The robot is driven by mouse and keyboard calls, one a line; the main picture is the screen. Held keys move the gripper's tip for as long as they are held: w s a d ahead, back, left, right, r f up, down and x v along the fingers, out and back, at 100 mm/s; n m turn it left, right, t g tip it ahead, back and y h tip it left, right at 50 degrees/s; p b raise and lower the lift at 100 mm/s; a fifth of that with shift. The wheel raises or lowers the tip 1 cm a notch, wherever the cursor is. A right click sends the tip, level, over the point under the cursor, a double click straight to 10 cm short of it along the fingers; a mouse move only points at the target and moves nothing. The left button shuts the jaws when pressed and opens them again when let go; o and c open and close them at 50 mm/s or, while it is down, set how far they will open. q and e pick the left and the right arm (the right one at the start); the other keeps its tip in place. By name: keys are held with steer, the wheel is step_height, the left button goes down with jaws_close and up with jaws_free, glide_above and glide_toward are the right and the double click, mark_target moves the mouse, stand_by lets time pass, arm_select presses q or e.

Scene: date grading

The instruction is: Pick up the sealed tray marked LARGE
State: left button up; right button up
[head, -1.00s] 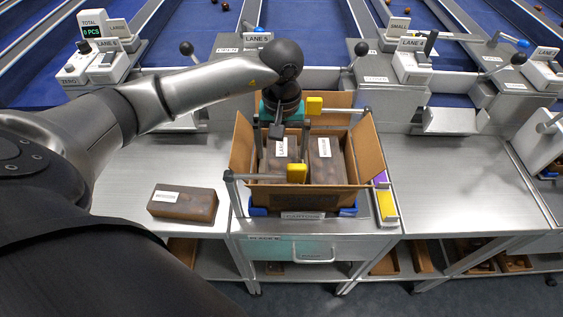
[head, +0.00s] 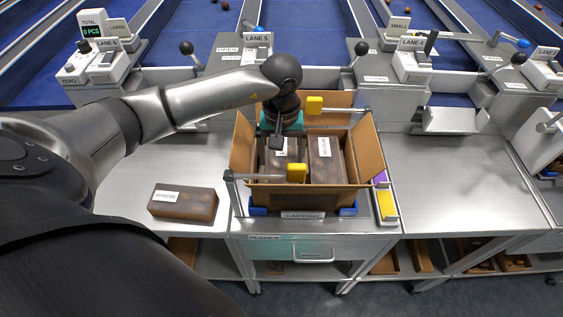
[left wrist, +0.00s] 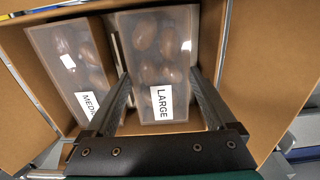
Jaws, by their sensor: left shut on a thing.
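The sealed tray marked LARGE (left wrist: 160,48) is a clear-topped brown box of dates. It stands in the open cardboard carton (head: 370,150), on the left side in the head view (head: 282,170). My left gripper (head: 278,146) points down over it, and the wrist hides part of its label. In the left wrist view my left gripper (left wrist: 163,82) has one finger along each side of this tray, shut on it. A tray marked MEDIUM (left wrist: 72,58) stands beside it in the carton and also shows in the head view (head: 327,165). My right gripper is not in view.
Another sealed tray (head: 184,204) lies on the steel bench left of the carton. Yellow-tipped clamp arms (head: 297,173) reach over the carton's front and back. The bench to the right (head: 450,180) is clear. Lane controls line the back.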

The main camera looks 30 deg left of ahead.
arm_select(q)
steer(key=shift+c, duration=1)
steer(key=shift+r, duration=0.1)
